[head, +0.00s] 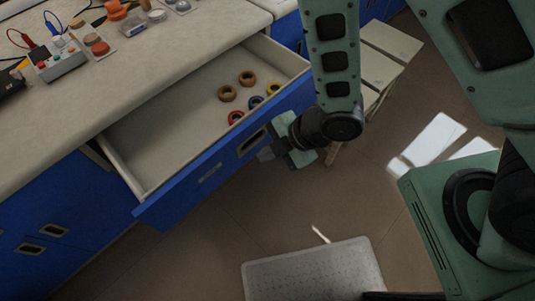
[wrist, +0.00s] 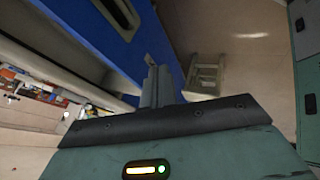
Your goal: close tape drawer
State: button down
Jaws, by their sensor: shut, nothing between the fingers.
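The tape drawer (head: 165,140) is pulled out from the blue cabinet under the worktop in the head view. It has a blue front with a recessed handle (head: 252,142), and several tape rolls (head: 227,93) lie inside toward its right end. My gripper (head: 267,153) is at the outer side of the drawer front, close to the handle. I cannot tell whether it touches. In the wrist view, my gripper (wrist: 160,80) is shut and empty, with the blue drawer front (wrist: 95,35) beside its fingers. The fingertips partly overlap the blue surface there.
The worktop (head: 100,85) above holds a small device with cables (head: 60,65) and several small parts. A pale stool (head: 385,45) stands on the right behind my arm. A light perforated platform (head: 315,272) lies on the floor in front. The floor before the drawer is otherwise clear.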

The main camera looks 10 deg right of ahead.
aim_at(227, 161)
jog(key=shift+w+a+f, duration=0.8)
jog(key=shift+a+f, duration=0.3)
jog(key=shift+a, duration=0.1)
jog(key=shift+w+a+f, duration=0.85)
jog(key=shift+a+f, duration=0.3)
jog(key=shift+a, duration=0.05)
jog(key=shift+w+a+f, duration=0.8)
jog(key=shift+a+f, duration=0.3)
jog(key=shift+a, duration=0.1)
